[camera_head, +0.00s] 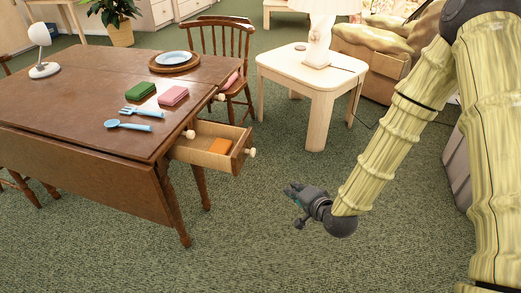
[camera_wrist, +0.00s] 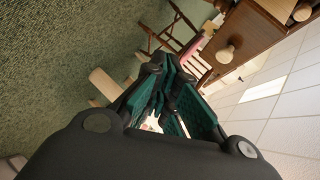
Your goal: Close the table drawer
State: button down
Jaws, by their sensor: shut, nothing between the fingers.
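The brown wooden table (camera_head: 85,70) stands at the left in the head view. Its end drawer (camera_head: 228,162) is pulled out to the right and has a light wooden interior. An orange block (camera_head: 220,146) lies inside it. A round pale knob (camera_head: 252,153) sits on the drawer front. My gripper (camera_head: 291,190) is in the air to the right of and nearer than the drawer, apart from it. In the wrist view the dark green fingers (camera_wrist: 165,92) are shut with nothing between them. A round knob (camera_wrist: 225,54) shows at the upper right there.
A pale side table (camera_head: 310,75) with a lamp stands at the back. Carpet around my gripper is clear.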

jog(key=w+a+r+m+t+y+b, duration=0.2)
jog(key=w+r+m+t+y+b, duration=0.15)
jog(key=w+r+b, duration=0.4)
jog(key=s+a+b+x, duration=0.1)
jog(key=b+x, duration=0.2)
jog(key=x, duration=1)
jog(key=shift+a+r+t+h+b, duration=0.35)
jog(key=shift+r+t+h, duration=0.1)
jog(key=shift+r, duration=0.15)
jog(key=shift+w, duration=0.15)
